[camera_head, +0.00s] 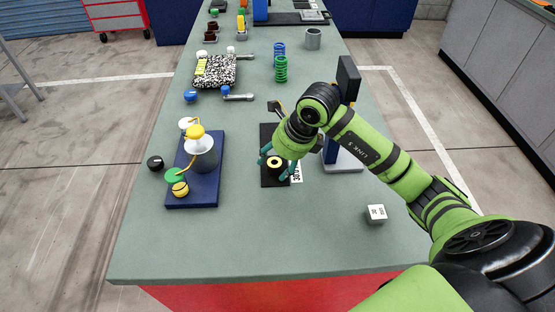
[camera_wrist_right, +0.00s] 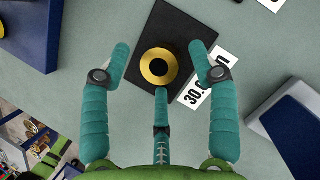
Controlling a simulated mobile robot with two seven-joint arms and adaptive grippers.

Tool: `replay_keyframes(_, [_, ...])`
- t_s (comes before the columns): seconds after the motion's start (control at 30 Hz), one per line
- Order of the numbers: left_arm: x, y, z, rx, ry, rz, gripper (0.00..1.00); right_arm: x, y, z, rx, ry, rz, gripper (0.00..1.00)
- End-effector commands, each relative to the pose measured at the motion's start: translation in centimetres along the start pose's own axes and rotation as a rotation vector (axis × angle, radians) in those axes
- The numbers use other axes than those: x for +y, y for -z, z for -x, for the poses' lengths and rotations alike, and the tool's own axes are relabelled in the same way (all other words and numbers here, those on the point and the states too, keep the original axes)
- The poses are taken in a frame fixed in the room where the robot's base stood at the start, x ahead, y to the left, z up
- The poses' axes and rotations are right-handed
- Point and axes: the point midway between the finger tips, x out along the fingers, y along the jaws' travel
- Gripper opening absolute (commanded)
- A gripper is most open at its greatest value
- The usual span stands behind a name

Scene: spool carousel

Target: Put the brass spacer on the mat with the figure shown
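The brass spacer (camera_wrist_right: 146,67) is a flat golden ring with a dark centre. It lies on a black mat (camera_wrist_right: 187,33), and in the head view it shows between my fingers (camera_head: 274,157). A white card (camera_wrist_right: 208,78) beside the mat carries a figure starting with 30; its end is hidden by a finger. My right gripper (camera_wrist_right: 160,62) has its teal fingers spread around the spacer, with visible gaps. In the head view, my right gripper (camera_head: 279,165) is low over the black mat (camera_head: 275,183). My left gripper is in neither view.
A white cube with dark marks (camera_head: 376,213) stands at the front right. A blue board (camera_head: 192,199) with a grey pot and yellow parts lies left. A blue upright on a pale base (camera_head: 347,160) stands close right of my gripper. Green and blue springs (camera_head: 281,70) stand farther back.

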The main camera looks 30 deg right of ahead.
Motion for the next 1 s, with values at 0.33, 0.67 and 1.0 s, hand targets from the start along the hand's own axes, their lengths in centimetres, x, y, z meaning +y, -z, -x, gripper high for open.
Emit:
replay_keyframes(0.33, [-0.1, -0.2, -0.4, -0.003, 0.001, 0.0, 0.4, -0.1, -0.1, 3.3, -0.004, 0.005, 0.003, 0.61])
replay_keyframes(0.67, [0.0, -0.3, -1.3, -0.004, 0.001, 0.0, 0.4, -0.1, -0.1, 10.1, -0.002, 0.004, 0.001, 0.61])
replay_keyframes(1.0, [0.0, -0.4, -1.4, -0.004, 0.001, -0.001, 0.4, 0.0, -0.1, 12.3, 0.0, 0.0, 0.0, 0.61])
